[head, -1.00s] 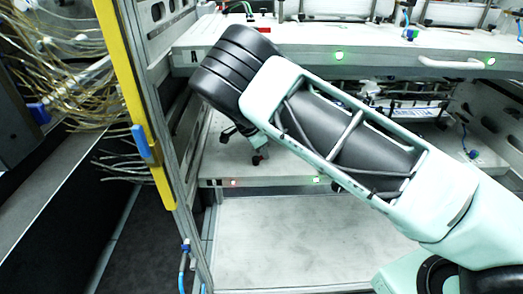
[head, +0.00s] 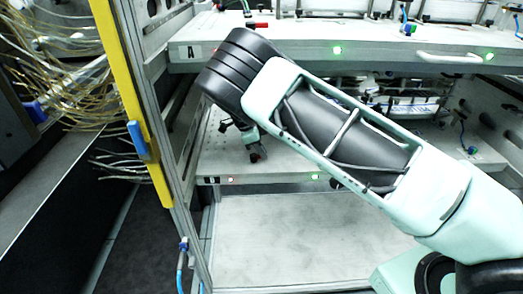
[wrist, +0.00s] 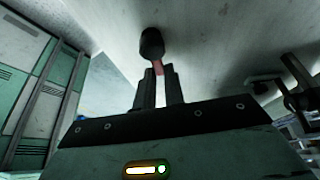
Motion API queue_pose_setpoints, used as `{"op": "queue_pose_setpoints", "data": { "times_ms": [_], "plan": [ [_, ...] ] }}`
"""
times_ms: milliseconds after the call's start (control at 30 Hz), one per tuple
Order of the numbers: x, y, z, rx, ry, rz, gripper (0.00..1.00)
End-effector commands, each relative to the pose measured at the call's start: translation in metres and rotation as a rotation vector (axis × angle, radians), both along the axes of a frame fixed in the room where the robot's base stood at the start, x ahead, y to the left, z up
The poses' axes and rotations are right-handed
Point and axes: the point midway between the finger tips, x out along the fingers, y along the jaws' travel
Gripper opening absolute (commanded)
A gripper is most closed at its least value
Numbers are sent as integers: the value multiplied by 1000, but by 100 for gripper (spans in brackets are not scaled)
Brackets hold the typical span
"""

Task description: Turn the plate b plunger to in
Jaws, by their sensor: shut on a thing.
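In the wrist view, my gripper (wrist: 161,72) has its two dark fingers close together on the plate b plunger. The plunger shows a dark rounded knob (wrist: 152,42) and a short pinkish-red part that reaches down between the fingertips. A pale plate surface lies behind it. In the head view, plate b (head: 290,181) is the lower shelf, below plate A (head: 300,53). My black wrist and mint forearm cover much of the gap between them. The plunger's turn position cannot be told.
A yellow upright (head: 125,90) with a blue clip (head: 138,140) and a grey perforated frame stand at left. Loose pale tubes (head: 65,75) hang beyond them. Plate A has a white handle (head: 450,57). Below plate b is an open pale area (head: 290,235).

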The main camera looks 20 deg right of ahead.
Motion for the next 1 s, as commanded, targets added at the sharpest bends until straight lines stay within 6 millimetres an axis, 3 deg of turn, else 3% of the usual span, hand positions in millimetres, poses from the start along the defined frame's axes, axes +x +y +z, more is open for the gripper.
{"op": "queue_pose_setpoints", "data": {
  "times_ms": [200,233,300,800,1000],
  "plan": [
    [0,2,-2,4,0,-1,0],
    [-1,2,-2,4,0,-1,16],
    [-1,2,-2,5,1,0,33],
    [0,1,0,1,1,10,33],
    [3,0,1,0,1,144,33]
  ]
}}
